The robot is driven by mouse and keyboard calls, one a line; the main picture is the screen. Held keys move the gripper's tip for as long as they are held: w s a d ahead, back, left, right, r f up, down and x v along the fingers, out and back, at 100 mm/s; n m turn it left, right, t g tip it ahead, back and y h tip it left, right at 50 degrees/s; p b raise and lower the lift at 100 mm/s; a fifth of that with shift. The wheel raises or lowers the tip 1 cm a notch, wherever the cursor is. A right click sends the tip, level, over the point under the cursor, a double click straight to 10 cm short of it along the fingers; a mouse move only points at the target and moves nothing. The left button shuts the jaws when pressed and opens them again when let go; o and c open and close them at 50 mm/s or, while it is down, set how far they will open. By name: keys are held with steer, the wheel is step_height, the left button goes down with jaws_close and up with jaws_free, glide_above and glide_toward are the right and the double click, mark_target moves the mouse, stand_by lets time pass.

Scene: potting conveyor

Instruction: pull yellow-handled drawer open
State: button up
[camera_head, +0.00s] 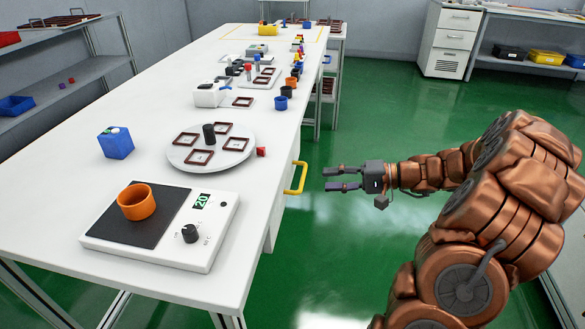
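The yellow handle (296,178) is a bar bent at both ends on the right side of the long white table (63,197), below the tabletop edge. The drawer front behind it is seen almost edge-on, so I cannot make out any gap. My gripper (325,179) is just right of the handle, at about the same height in the picture. Its two dark fingers point left toward the handle and are spread apart with nothing between them. The fingertips appear apart from the handle.
On the near tabletop are a white scale (206,252) with an orange cup (137,201), a round white turntable (211,163) with brown frames, a blue box (116,143) and a small red cube (261,151). Green floor (385,105) is clear right of the table. White drawers (452,41) stand behind.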

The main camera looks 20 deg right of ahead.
mark_target(303, 177)
steer(key=shift+w+d+b+x, duration=0.1)
steer(key=shift+w+x, duration=0.05)
steer(key=shift+x, duration=1.25)
steer(key=shift+w+d+b+x, duration=0.1)
steer(key=shift+x, duration=1.25)
steer(key=shift+w+d+b+x, duration=0.1)
steer(key=shift+w+x, duration=0.05)
steer(key=shift+x, duration=1.25)
jaws_close()
steer(key=shift+s, duration=0.1)
